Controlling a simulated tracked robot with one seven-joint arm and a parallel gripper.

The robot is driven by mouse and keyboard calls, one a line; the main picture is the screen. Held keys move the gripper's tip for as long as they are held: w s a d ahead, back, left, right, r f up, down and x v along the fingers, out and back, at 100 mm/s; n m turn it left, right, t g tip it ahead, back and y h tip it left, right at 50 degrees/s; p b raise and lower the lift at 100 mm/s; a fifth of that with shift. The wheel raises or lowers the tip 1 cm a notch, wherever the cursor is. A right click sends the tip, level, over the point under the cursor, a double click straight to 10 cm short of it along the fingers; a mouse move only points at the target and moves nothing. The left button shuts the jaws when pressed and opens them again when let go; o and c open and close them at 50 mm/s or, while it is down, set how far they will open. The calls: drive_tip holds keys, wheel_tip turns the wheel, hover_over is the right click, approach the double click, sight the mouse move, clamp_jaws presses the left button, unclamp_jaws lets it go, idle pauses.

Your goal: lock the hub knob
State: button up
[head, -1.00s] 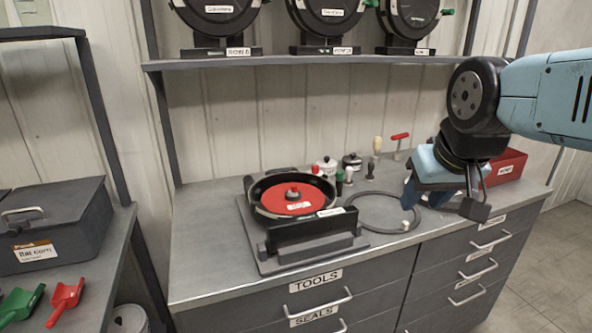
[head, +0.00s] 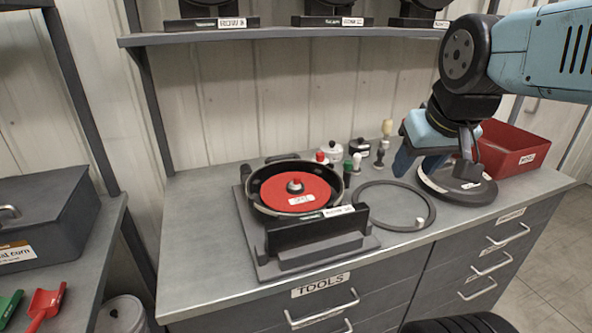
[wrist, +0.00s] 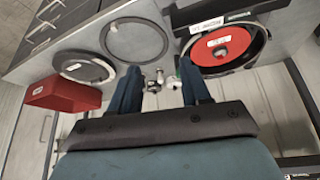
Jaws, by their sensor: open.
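The seed meter (head: 258,205) stands on the bench, a round black housing open at the top with a red disc (head: 318,190) inside. The hub knob (head: 294,185) is a small dark and grey knob with a red top at the disc's middle. The red disc also shows in the wrist view (wrist: 232,36), right of my fingers; knob detail is too small to tell there. My gripper (head: 417,166) is open, with nothing between its blue fingers. It hangs over the bench to the right of the meter, apart from it. It also shows in the wrist view (wrist: 160,88).
A thin dark ring (head: 431,212) lies flat right of the meter. A dark disc (head: 482,190) and a red bin (head: 512,150) are farther right. Small bottles and tools, including a white pot (head: 330,152), stand behind the meter. A shelf (head: 280,35) spans above.

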drive_tip(key=w+a+r+n+g, duration=0.1)
drive_tip(key=w+a+n+g, duration=0.1)
drive_tip(key=w+a+n, duration=0.35)
drive_tip(key=w+a+r+n+g, duration=0.1)
drive_tip(key=w+a+n, duration=0.15)
drive_tip(key=w, duration=0.55)
drive_tip(key=n+g, duration=0.3)
drive_tip(key=n, duration=0.7)
approach(295, 181)
drive_tip(key=f, duration=0.8)
drive_tip(key=shift+w+d, duration=0.3)
drive_tip(key=shift+d, duration=0.05)
drive_tip(key=shift+c, duration=0.2)
